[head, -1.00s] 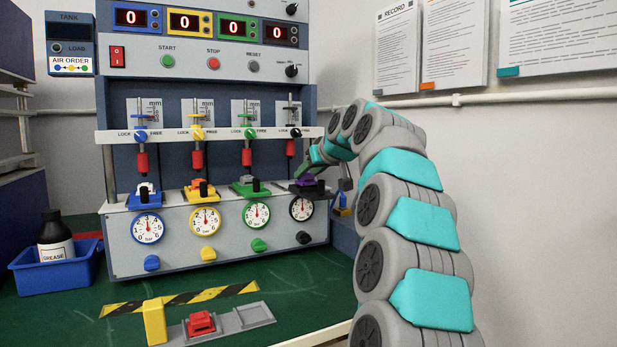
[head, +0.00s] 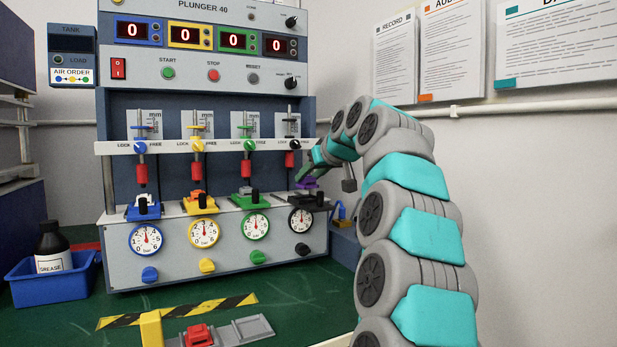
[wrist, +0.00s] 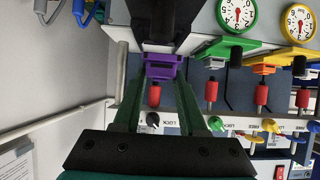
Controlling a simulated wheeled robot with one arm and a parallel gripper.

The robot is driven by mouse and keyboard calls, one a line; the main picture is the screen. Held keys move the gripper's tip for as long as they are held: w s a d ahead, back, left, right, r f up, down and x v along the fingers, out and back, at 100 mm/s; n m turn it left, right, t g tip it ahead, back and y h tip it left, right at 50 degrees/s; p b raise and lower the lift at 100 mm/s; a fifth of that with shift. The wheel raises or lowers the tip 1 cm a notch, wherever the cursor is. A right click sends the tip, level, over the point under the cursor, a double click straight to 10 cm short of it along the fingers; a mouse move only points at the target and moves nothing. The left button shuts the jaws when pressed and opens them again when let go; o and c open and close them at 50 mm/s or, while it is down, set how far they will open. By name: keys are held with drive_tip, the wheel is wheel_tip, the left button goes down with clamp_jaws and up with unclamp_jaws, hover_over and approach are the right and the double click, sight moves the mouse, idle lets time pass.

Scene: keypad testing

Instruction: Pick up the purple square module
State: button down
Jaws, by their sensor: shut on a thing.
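The purple square module (head: 307,184) is at the rightmost station of the test machine, just above the black holder (head: 312,200). My gripper (head: 304,176) reaches in from the right and is shut on the module. In the wrist view the purple module (wrist: 161,66) sits between the tips of my two green fingers (wrist: 158,84). The head view shows a small gap between module and holder, so it looks lifted slightly. Part of the module is hidden by the fingers.
A red plunger (head: 290,160) hangs close above the module. Blue (head: 143,212), yellow (head: 200,208) and green (head: 247,203) holders stand to the left. A red module (head: 199,337) lies in a grey tray in front. A blue bin (head: 50,289) holds a grease bottle.

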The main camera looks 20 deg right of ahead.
drive_tip(key=s+a+r+b, duration=0.1)
drive_tip(key=s+a, duration=0.1)
drive_tip(key=s, duration=1.1)
drive_tip(key=shift+s+r, duration=0.2)
drive_tip(key=shift+s, duration=0.2)
